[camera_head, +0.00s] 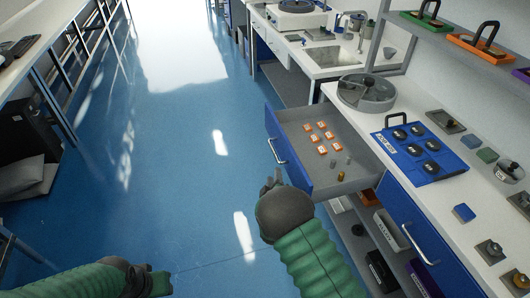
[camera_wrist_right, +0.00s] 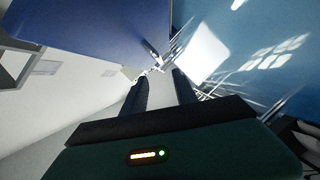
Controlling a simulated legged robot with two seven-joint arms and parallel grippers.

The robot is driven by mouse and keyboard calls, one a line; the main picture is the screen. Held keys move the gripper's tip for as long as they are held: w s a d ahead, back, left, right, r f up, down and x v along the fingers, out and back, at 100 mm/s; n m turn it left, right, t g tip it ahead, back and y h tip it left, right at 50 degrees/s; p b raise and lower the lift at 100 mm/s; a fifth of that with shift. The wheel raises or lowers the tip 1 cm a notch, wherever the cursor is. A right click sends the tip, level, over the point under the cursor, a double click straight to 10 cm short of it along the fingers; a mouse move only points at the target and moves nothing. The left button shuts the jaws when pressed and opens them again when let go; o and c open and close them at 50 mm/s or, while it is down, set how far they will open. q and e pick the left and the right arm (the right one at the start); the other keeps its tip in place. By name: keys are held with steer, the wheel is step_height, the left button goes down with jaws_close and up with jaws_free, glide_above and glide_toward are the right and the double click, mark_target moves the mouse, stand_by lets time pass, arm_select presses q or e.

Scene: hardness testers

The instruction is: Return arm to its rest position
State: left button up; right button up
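My right arm (camera_head: 305,245), in a green ribbed sleeve, reaches up from the bottom of the head view. Its right gripper (camera_head: 271,181) is just in front of the open drawer (camera_head: 322,180), near the lower end of its front. In the right wrist view the two dark fingers of the gripper (camera_wrist_right: 160,85) are apart with nothing held between them. My left arm (camera_head: 75,284) lies along the bottom left of the head view. Its left gripper (camera_head: 158,282) is over the floor, and its finger opening is not clear.
The drawer holds several orange-and-white pieces (camera_head: 321,137) and small cylinders. The counter (camera_head: 405,103) to the right carries a blue tray (camera_head: 435,170) of dark discs and a round grey container (camera_head: 367,92). Blue floor (camera_head: 170,170) is clear on the left.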

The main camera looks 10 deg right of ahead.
steer(key=shift+r, duration=0.1)
steer(key=s+d+r+m+g+y, duration=0.1)
steer(key=s+r+m+g, duration=0.2)
steer(key=s, duration=0.8)
steer(key=s+d+r+m+g+y, duration=0.1)
steer(key=s+m+g+y, duration=0.3)
steer(key=s, duration=0.7)
steer(key=s+d+r+m+g+h, duration=0.15)
steer(key=s+g, duration=0.35)
steer(key=s, duration=0.6)
step_height(320, 180, up, 14)
steer(key=a+p, duration=0.1)
steer(key=p, duration=1.3)
steer(key=shift+s+r, duration=0.1)
